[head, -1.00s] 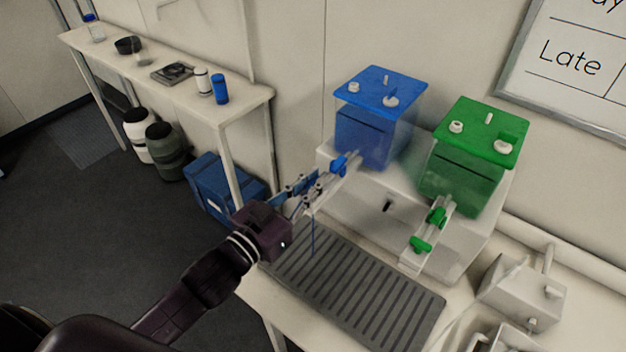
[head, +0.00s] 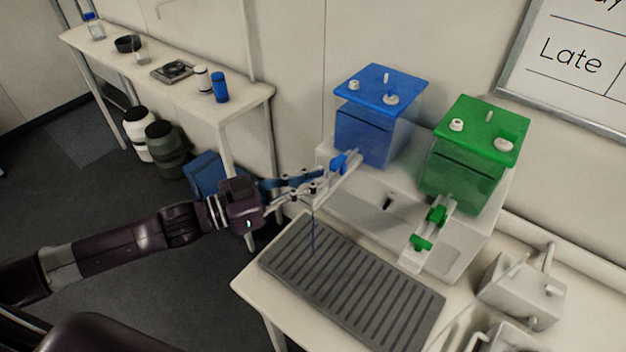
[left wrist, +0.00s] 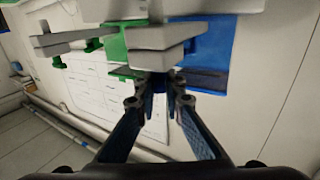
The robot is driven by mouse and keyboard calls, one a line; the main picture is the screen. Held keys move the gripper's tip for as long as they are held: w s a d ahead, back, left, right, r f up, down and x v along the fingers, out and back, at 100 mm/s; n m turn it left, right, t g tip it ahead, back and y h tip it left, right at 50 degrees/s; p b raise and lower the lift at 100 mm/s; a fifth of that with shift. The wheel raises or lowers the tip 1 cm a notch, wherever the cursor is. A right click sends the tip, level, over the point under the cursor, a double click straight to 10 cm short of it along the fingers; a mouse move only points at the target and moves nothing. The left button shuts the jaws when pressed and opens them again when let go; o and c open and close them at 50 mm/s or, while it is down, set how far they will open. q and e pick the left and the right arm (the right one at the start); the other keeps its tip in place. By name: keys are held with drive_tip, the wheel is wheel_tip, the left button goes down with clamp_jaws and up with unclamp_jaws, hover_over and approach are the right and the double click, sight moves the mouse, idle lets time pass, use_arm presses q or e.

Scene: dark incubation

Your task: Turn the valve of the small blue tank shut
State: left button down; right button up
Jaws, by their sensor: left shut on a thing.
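The small blue tank (head: 376,125) stands on a white stand (head: 362,204) against the wall, with a blue lid. A white outlet bar with a blue fitting (head: 339,163) runs from it toward the front left. My left gripper (head: 316,180) is at the front end of this bar, shut on a part there that its fingers hide, most likely the valve handle. A thin blue stream or line (head: 313,232) hangs below the fingers to the grate. In the left wrist view the fingers (left wrist: 160,82) close beneath the pale bar (left wrist: 150,40). My right gripper is not in view.
A green tank (head: 466,165) with green valve parts (head: 421,243) stands to the right. A dark ribbed grate (head: 350,285) lies on the table in front. A white fixture (head: 522,290) is at the right. A side shelf holds a blue cylinder (head: 220,88).

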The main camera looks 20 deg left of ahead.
use_arm(q)
drive_tip(key=m+g+h+b, duration=0.1)
drive_tip(key=m+g+h, duration=0.2)
drive_tip(key=m+g, duration=0.1)
drive_tip(key=shift+w+g, duration=0.15)
drive_tip(key=shift+g, duration=0.35)
drive_tip(key=shift+m+g+h+b, duration=0.55)
drive_tip(key=shift+m+g, duration=0.15)
drive_tip(key=shift+g, duration=0.3)
drive_tip(key=m+g+b, duration=0.2)
drive_tip(key=g+b, duration=0.1)
drive_tip(key=g, duration=0.1)
drive_tip(key=m+g+b, duration=0.3)
drive_tip(key=g, duration=0.2)
drive_tip(key=shift+f+m+b, duration=0.2)
drive_tip(key=shift+m+b, duration=0.1)
drive_tip(key=shift+r+m+g+y+b, duration=0.25)
drive_tip(key=shift+m+g+b, duration=0.45)
drive_tip(key=shift+g+b, duration=0.35)
drive_tip(key=c, duration=2)
unclamp_jaws()
